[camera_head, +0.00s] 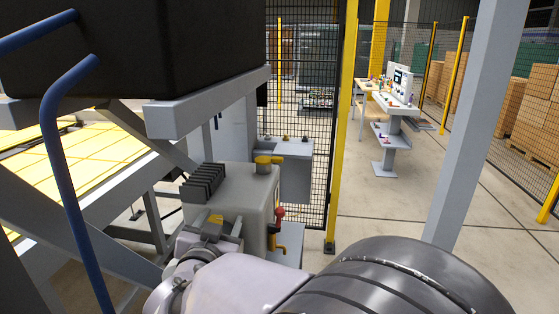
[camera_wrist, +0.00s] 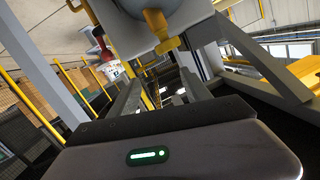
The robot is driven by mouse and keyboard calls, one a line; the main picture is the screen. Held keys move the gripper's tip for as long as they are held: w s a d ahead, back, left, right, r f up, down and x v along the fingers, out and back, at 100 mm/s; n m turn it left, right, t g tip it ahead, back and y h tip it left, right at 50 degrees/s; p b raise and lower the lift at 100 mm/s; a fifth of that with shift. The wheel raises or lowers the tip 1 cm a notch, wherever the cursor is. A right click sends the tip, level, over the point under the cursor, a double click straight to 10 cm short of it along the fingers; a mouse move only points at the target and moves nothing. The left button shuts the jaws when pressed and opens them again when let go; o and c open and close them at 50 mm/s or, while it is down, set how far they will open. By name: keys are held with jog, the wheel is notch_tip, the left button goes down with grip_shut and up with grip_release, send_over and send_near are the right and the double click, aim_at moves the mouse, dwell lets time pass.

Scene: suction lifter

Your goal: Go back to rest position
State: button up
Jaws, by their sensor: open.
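My gripper (camera_wrist: 162,88) is open in the wrist view, with its two grey fingers apart and no object visible between them. In the head view my gripper (camera_head: 215,222) is at the lower middle, in front of a pale grey machine housing (camera_head: 240,192) and partly covering it. The housing has a yellow fitting on top (camera_head: 266,164), dark fins on its left and a red knob (camera_head: 280,211) on its right. In the wrist view a yellow handle (camera_wrist: 160,28) on a grey body hangs beyond the fingertips. I cannot tell whether the gripper touches the housing.
A blue bent tube (camera_head: 55,150), grey beams and a large black block (camera_head: 130,45) crowd the left. A yellow post (camera_head: 345,130) and mesh fence stand behind the housing. A grey post (camera_head: 475,120) rises at right. Open floor (camera_head: 390,215) lies between the posts.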

jog(key=s+d+r+g+y, duration=0.2)
jog(key=d, duration=0.4)
jog(key=s+d+r+g+y, duration=0.1)
jog(key=d+r+g+y, duration=0.15)
jog(key=d, duration=0.35)
jog(key=s+d+f+m+g+h, duration=0.1)
jog(key=s+d+f+g, duration=0.2)
jog(key=s+d, duration=0.5)
jog(key=s+d+f+m+g+h, duration=0.1)
jog(key=s+d+f, duration=0.5)
jog(key=s, duration=1)
jog(key=shift+s+d+g+h, duration=0.25)
jog(key=shift+d+g+h, duration=0.4)
jog(key=shift+d+g, duration=0.5)
